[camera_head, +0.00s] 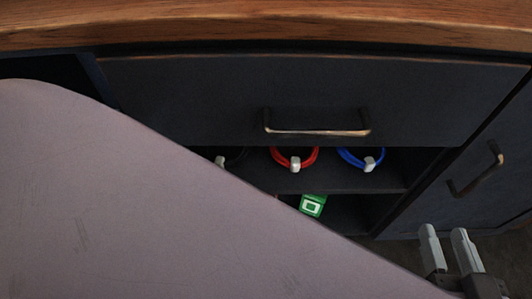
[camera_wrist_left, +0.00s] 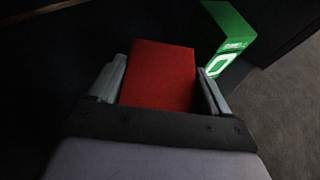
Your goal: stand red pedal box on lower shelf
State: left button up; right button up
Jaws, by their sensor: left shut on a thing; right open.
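In the left wrist view a red pedal box (camera_wrist_left: 160,75) sits between the two fingers of my left gripper (camera_wrist_left: 160,85), which is shut on it. A green box (camera_wrist_left: 232,32) stands just to its right, close to the right finger. I cannot tell if the red box touches the shelf. In the head view my own left arm hides the left gripper and nearly all of the red box. The lower shelf (camera_head: 345,213) shows under the drawer, with the green box (camera_head: 312,205) on it. My right gripper (camera_head: 446,246) is open and empty at the lower right.
The upper shelf (camera_head: 350,182) holds a red coiled cable (camera_head: 295,159), a blue coiled cable (camera_head: 363,160) and a dark one partly hidden. A drawer with a handle (camera_head: 317,130) is above. A cabinet door handle (camera_head: 476,172) sticks out at right. The wooden counter (camera_head: 270,28) overhangs everything.

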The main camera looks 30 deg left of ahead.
dwell(0.3)
pick_arm(q)
jog(key=shift+f, duration=0.2)
jog(key=o, duration=1.8)
jog(key=shift+s, duration=0.1)
jog(key=shift+c, duration=0.2)
jog(key=shift+r, duration=0.15)
